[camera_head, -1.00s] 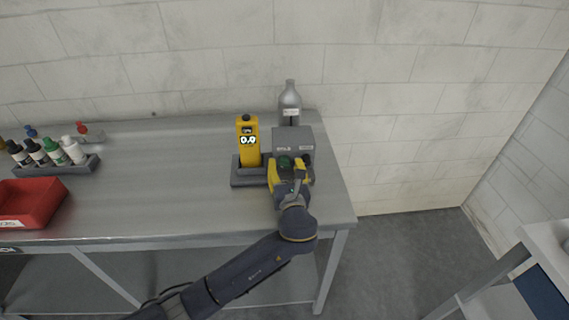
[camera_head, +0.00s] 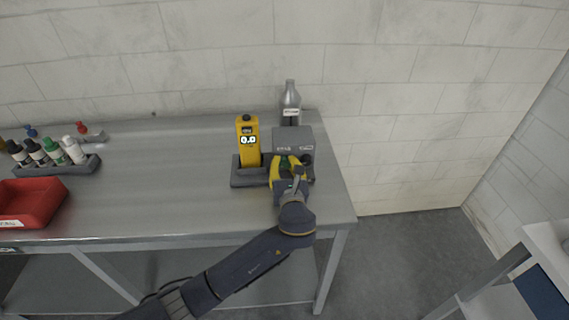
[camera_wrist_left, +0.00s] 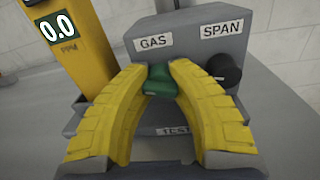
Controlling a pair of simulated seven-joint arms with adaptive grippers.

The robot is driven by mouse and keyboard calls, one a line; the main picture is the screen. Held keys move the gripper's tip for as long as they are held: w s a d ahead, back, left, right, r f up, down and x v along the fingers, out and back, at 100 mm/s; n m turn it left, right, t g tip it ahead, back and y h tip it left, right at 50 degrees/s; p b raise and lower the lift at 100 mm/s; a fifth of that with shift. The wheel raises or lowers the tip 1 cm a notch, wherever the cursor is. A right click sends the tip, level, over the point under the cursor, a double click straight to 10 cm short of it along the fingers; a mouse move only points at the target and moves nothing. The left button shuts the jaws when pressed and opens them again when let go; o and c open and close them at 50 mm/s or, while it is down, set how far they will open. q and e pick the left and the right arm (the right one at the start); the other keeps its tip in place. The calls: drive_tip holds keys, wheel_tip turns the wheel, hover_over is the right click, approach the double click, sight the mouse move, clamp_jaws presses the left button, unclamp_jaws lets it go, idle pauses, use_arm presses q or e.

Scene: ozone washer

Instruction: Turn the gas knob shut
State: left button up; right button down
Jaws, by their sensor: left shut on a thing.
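The green gas knob (camera_wrist_left: 160,82) sits under the GAS label on the front of a grey box (camera_head: 292,137). My left gripper (camera_head: 287,168) reaches the box from the front. In the left wrist view its yellow fingers (camera_wrist_left: 160,85) are closed on the green knob, one on each side. Part of the knob is hidden behind the fingertips. A black knob (camera_wrist_left: 224,68) under the SPAN label is just right of the right finger. My right gripper is not in view.
A yellow meter (camera_head: 248,143) reading 0.0 stands in the grey base (camera_head: 240,179) left of the box. A grey gas bottle (camera_head: 290,100) stands behind. A bottle rack (camera_head: 60,166) and red bin (camera_head: 35,203) are at left. The table middle is clear.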

use_arm(q)
drive_tip(key=shift+d, duration=0.1)
clamp_jaws()
drive_tip(key=shift+f, duration=0.1)
drive_tip(key=shift+n, duration=1.8)
drive_tip(key=o, duration=1.1)
unclamp_jaws()
drive_tip(key=shift+c, duration=0.2)
drive_tip(key=shift+s+d+r, duration=0.1)
drive_tip(key=shift+s+d, duration=0.15)
drive_tip(key=shift+s, duration=1.75)
drive_tip(key=shift+s+d+r, duration=0.1)
drive_tip(key=shift+s+d, duration=0.2)
drive_tip(key=shift+s, duration=1.7)
drive_tip(key=shift+s+d, duration=0.25)
drive_tip(key=shift+s, duration=1.75)
